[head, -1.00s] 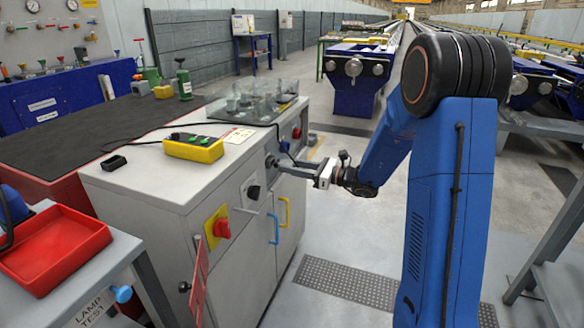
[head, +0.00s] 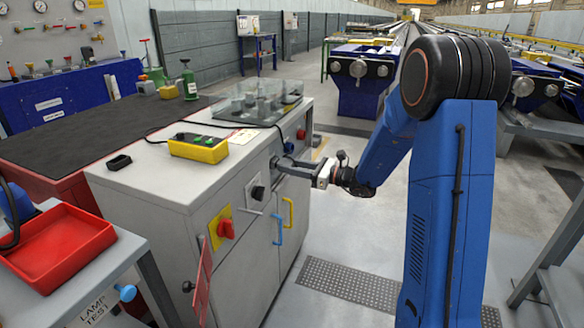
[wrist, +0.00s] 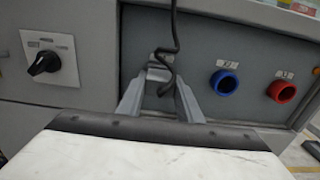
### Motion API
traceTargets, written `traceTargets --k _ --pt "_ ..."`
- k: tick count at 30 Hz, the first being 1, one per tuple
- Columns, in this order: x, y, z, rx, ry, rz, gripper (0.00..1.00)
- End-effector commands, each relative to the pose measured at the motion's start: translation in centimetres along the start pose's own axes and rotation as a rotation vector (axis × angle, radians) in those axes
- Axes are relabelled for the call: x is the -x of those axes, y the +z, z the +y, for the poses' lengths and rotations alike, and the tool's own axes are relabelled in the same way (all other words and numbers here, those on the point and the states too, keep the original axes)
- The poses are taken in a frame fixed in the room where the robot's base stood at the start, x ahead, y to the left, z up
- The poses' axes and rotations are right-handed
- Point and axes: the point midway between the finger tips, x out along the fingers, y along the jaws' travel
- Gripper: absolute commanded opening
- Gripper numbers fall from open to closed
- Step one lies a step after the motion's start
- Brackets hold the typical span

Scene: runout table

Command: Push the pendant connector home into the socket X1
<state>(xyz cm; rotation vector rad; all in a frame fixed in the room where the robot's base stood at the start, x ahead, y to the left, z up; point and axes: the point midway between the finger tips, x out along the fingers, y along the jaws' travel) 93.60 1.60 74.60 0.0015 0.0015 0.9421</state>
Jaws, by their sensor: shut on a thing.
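My gripper (head: 283,162) is at the cabinet's side panel, pointing straight at it. In the wrist view its two fingers (wrist: 160,100) are shut on the pendant connector (wrist: 158,75), a small grey block with a black cable. The connector is right at the panel; I cannot tell how deep it sits. Socket X1 is hidden behind the connector and fingers. The yellow pendant (head: 198,148) lies on the cabinet top, and its black cable (head: 255,124) runs across the top toward the panel edge.
Right of the connector are a blue socket (wrist: 224,82) and a red socket (wrist: 281,91). A black rotary switch (wrist: 44,63) is to the left. The grey cabinet (head: 150,190) has a red switch (head: 226,229) and door handles lower down. The floor right of the cabinet is clear.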

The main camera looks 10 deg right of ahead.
Motion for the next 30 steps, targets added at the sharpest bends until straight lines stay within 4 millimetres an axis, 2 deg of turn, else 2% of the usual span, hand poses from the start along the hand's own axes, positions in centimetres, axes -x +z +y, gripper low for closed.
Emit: traceTargets --k 9,10,12,23,26,30 --pt "-0.7 0.0 0.0 0.000 0.001 -0.001 0.09" --pt "-0.7 0.0 0.0 0.000 0.000 -0.001 0.37" --pt "-0.7 0.0 0.0 0.000 0.000 -0.001 0.54" --pt "-0.4 0.0 0.0 0.000 0.000 0.000 0.54" --pt "0.4 0.0 -0.1 0.000 -0.002 0.000 0.54" --pt "2.5 0.0 -0.1 -0.001 -0.003 0.000 0.54"
